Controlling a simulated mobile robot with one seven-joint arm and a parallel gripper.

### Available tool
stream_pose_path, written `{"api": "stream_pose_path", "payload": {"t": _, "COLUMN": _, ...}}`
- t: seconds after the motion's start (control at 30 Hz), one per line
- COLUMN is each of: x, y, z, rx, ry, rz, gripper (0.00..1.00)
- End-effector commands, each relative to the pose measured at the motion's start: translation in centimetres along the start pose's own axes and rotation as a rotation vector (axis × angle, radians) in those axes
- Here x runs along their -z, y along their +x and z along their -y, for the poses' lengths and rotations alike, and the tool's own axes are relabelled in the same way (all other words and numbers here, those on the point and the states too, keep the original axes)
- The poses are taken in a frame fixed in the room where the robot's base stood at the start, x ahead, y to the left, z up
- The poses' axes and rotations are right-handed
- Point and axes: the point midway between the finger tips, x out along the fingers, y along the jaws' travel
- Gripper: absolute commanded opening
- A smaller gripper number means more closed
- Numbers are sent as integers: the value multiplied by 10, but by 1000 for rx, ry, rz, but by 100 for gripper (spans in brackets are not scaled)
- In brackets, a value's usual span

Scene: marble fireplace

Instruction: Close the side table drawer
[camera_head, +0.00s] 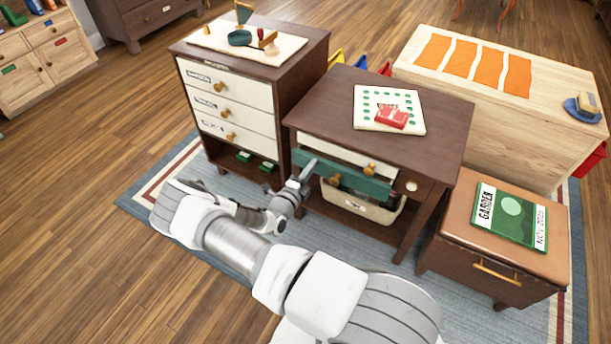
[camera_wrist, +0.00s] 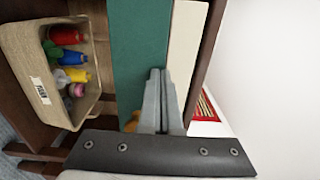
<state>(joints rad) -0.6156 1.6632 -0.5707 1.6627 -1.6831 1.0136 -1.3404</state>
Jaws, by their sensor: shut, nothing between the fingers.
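The side table (camera_head: 440,128) with a dark wood top stands in the middle of the head view. It has a cream drawer front (camera_head: 325,150) above a green drawer front (camera_head: 368,184), each with wooden knobs. The green front seems to stand slightly forward of the cream one; how far is unclear. My gripper (camera_head: 307,172) is shut and empty at the left end of the drawer fronts. In the wrist view, turned sideways, its closed fingers (camera_wrist: 160,75) overlap the border of the green front (camera_wrist: 138,50) and cream front (camera_wrist: 184,45). Contact cannot be told.
A woven basket (camera_head: 365,208) with coloured spools sits on the shelf below the drawers. A taller cabinet (camera_head: 300,80) stands close on the left, a brown chest (camera_head: 450,240) on the right. A board with a red item (camera_head: 391,117) lies on the tabletop.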

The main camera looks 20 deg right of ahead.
Motion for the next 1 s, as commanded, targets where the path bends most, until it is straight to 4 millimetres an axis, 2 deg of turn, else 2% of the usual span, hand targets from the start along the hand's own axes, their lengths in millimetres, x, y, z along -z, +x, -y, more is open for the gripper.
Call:
{"api": "stream_pose_path", "payload": {"t": 0.2, "x": 0, "y": 16, "z": 0, "rx": -1, "ry": 0, "rz": 0, "gripper": 0}}
{"api": "stream_pose_path", "payload": {"t": 0.43, "x": 0, "y": 18, "z": 0, "rx": -1, "ry": 0, "rz": 1, "gripper": 0}}
{"api": "stream_pose_path", "payload": {"t": 0.77, "x": 0, "y": 16, "z": 0, "rx": -1, "ry": -1, "rz": 1, "gripper": 0}}
{"api": "stream_pose_path", "payload": {"t": 1.0, "x": 5, "y": 0, "z": 1, "rx": -2, "ry": -2, "rz": -5, "gripper": 0}}
